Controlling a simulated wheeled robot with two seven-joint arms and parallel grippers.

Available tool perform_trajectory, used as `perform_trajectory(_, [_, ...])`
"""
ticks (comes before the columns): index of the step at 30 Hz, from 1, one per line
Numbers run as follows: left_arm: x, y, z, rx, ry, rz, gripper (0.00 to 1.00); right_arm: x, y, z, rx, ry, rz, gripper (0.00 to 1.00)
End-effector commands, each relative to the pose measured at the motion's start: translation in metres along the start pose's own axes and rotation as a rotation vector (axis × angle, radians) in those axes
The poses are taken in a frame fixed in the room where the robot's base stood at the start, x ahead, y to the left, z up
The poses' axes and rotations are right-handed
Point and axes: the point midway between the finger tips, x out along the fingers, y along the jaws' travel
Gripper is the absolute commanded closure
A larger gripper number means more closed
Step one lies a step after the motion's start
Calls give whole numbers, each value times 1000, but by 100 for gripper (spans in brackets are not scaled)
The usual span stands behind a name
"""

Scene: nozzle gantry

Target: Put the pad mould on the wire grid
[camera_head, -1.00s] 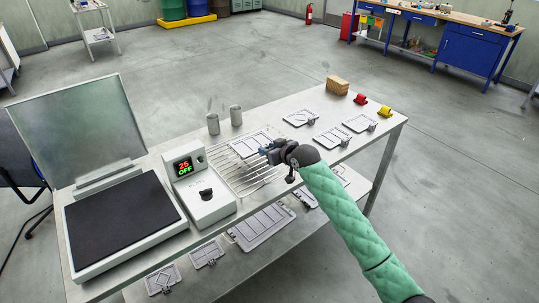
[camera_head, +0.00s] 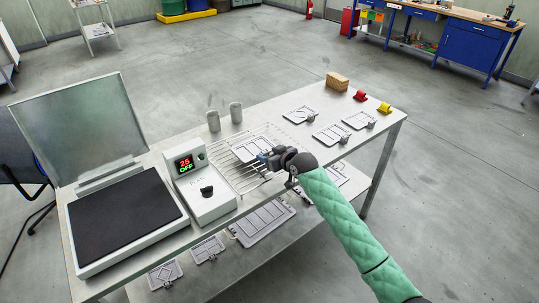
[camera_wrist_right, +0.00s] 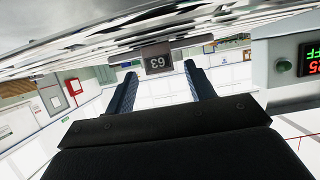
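A flat grey mould with rectangular recesses (camera_head: 250,149) lies over the back part of the wire grid (camera_head: 226,174); it looks resting on it, though a small gap cannot be ruled out. I take it for the pad mould. My right gripper (camera_head: 266,158) is at its front right edge. In the right wrist view, which is upside down, a grey tag marked 63 (camera_wrist_right: 156,57) sits between the tips of my right gripper (camera_wrist_right: 160,75), with a gap on each side. The fingers are open. My left gripper is out of view.
A controller reading 25 OFF (camera_head: 205,193) and a black-topped press with raised lid (camera_head: 122,221) stand left of the grid. Two grey cylinders (camera_head: 236,113) stand behind. Several moulds (camera_head: 332,134) lie right; others (camera_head: 165,274) lie on the lower shelf. A tan block (camera_head: 338,82) is at the back.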

Motion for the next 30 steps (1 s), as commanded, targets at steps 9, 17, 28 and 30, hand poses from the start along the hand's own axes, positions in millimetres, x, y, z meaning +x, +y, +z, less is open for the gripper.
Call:
perform_trajectory(9, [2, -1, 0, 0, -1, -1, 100, -3, 0, -1, 0, 1, 0, 46])
perform_trajectory(17, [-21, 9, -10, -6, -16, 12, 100, -41, 1, 1, -2, 1, 1, 46])
perform_trajectory(28, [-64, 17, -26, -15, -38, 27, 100, -105, 0, 0, -1, 1, 1, 46])
perform_trajectory(30, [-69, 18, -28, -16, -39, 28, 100, -112, 0, 0, -1, 0, 0, 46])
